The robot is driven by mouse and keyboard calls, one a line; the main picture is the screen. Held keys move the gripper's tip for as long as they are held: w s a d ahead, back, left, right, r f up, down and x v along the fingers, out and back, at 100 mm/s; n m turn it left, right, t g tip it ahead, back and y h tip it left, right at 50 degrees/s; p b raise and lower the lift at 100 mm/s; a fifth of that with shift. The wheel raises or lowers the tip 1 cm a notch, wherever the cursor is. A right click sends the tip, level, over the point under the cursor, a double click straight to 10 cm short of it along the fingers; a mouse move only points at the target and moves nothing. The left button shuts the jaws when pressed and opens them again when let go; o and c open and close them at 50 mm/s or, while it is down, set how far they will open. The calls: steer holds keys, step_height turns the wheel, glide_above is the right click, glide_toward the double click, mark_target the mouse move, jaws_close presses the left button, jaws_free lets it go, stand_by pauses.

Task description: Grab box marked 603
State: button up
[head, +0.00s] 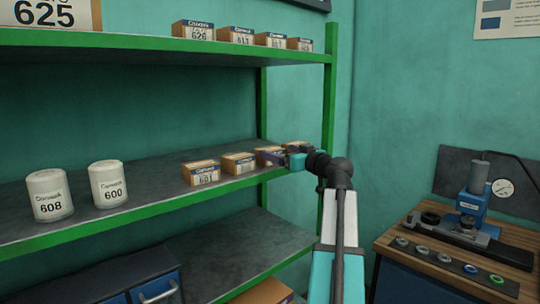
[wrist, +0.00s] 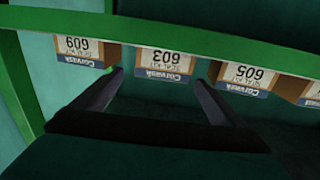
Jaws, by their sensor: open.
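The box marked 603 (wrist: 165,63) shows upside down in the wrist view, between boxes 609 (wrist: 84,50) and 605 (wrist: 245,77). In the head view, a small tan and blue box (head: 267,150) on the middle shelf, third from the left in its row, appears to be 603; my gripper partly hides its label. My gripper (head: 279,158) is at the shelf's front edge. In the wrist view its open fingers (wrist: 158,84) point toward box 603, one tip on either side of its label. Whether they touch it or reach around it I cannot tell.
Neighbouring boxes stand close on both sides, including box 601 (head: 201,174). White canisters 608 (head: 49,195) and 600 (head: 108,184) stand further left. The green shelf edge (head: 150,209) and upright post (head: 329,100) are near my arm. A workbench (head: 425,262) is at right.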

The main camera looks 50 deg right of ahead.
mark_target(269, 148)
steer(key=shift+w+d+p, duration=0.2)
steer(key=shift+w+p, duration=0.05)
steer(key=shift+w, duration=0.9)
steer(key=shift+w+d+p, duration=0.15)
steer(key=shift+w+p, duration=0.1)
steer(key=shift+w, duration=0.85)
steer(key=shift+w, duration=0.1)
steer(key=shift+w+p, duration=0.75)
steer(key=shift+w, duration=0.25)
steer(key=shift+w+d+f+p, duration=0.15)
steer(key=shift+w+p, duration=0.2)
steer(key=shift+w, duration=0.4)
steer(key=shift+w+d+r+p, duration=0.1)
steer(key=shift+w+p, duration=0.2)
steer(key=shift+w, duration=0.45)
steer(key=c, duration=1.3)
